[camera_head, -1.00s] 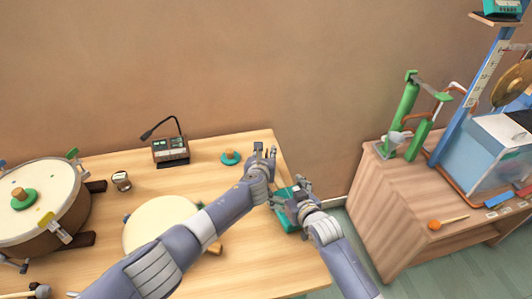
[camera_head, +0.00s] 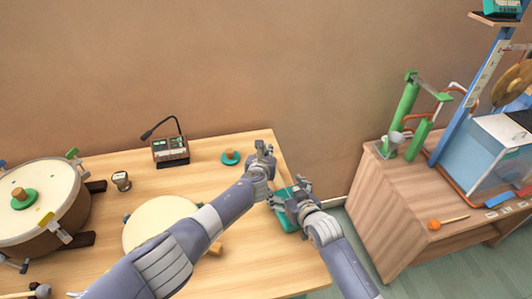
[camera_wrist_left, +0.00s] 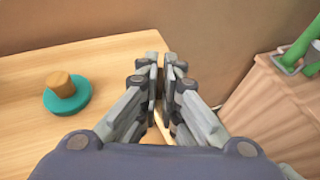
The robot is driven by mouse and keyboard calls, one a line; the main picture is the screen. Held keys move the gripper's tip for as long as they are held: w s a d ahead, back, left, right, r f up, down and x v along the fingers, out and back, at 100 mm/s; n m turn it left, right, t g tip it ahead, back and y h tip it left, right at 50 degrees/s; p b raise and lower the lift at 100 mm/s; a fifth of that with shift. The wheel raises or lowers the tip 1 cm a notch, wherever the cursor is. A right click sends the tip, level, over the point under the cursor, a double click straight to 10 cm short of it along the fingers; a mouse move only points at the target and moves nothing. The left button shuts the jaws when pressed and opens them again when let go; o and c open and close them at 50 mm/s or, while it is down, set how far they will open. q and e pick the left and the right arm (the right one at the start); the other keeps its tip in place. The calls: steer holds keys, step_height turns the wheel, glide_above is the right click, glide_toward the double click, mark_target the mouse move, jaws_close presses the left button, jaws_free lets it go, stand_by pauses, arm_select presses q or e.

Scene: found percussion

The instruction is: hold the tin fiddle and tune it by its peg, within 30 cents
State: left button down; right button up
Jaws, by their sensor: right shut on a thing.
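The tin fiddle has a teal body (camera_head: 290,219), partly under my right gripper near the table's right edge. My right gripper (camera_head: 298,187) is shut on it; the fingers hide the exact contact. A pale wooden strip, which looks like its neck (camera_wrist_left: 159,131), shows below the left fingers in the left wrist view. My left gripper (camera_head: 264,148) is up and left of the right one. In the left wrist view its fingers (camera_wrist_left: 160,75) are close together with a narrow gap. I cannot make out the peg or whether it lies between them.
A teal disc with a wooden knob (camera_head: 230,157) sits left of my left gripper. A device with a bent stalk and green display (camera_head: 170,150) stands behind. A round drum (camera_head: 45,210) is at left. A second wooden cabinet (camera_head: 400,215) stands right, across a gap.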

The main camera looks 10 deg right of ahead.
arm_select(q)
steer(key=shift+a, duration=0.15)
arm_select(e)
steer(key=shift+s+f, duration=0.1)
steer(key=shift+f, duration=0.05)
arm_select(q)
steer(key=shift+w+a+m+g+h, duration=0.15)
steer(key=shift+m+g+h, duration=0.15)
steer(key=shift+m+h, duration=0.5)
steer(key=shift+m+g+h, duration=0.8)
steer(key=shift+m+h, duration=0.3)
steer(key=c, duration=1.8)
jaws_free()
steer(key=shift+r, duration=0.15)
